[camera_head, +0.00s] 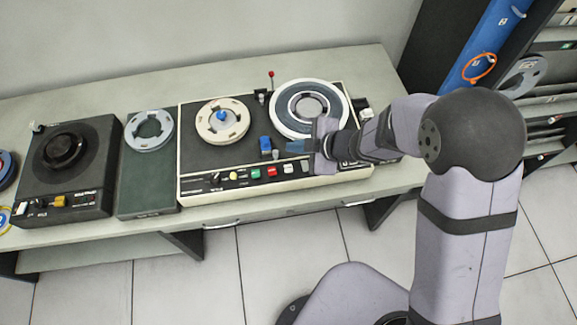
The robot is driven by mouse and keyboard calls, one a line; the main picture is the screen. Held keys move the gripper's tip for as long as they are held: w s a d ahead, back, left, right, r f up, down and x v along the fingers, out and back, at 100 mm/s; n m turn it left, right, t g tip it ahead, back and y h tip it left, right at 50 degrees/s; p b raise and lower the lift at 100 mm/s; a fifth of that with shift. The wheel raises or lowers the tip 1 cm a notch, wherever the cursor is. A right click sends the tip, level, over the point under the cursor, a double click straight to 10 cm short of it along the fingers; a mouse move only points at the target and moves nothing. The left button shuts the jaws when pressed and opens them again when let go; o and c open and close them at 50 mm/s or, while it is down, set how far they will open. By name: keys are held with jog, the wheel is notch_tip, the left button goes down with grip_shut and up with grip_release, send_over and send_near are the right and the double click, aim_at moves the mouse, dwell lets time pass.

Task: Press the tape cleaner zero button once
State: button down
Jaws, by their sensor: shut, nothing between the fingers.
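The tape machine (193,160) with two reels sits on the bench in the middle of the view. Its front strip holds a row of small buttons: yellow (233,176), green (256,173), red (271,172) and white (288,169). The labels are too small to read, so I cannot tell which is the zero button. My gripper (293,147) reaches in from the right, shut and empty. It is over the machine's deck, just behind the white button and next to the blue block. I cannot tell its height.
A red-tipped lever (271,79) rises behind. A second black unit (66,165) with a yellow button sits at the left. A flat grey reel (149,131) lies between the units.

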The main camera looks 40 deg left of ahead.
jog(key=shift+s+a+r, duration=0.25)
jog(key=shift+a+r, duration=0.05)
jog(key=shift+a, duration=0.05)
jog(key=shift+f, duration=0.15)
jog(key=b, duration=0.7)
send_over(292, 170)
notch_tip(292, 170, down, 6)
jog(key=shift+f, duration=0.2)
jog(key=shift+f+b, duration=0.8)
jog(key=shift+f, duration=0.25)
jog(key=shift+f, duration=0.15)
dwell(0.9)
jog(key=shift+f, duration=0.3)
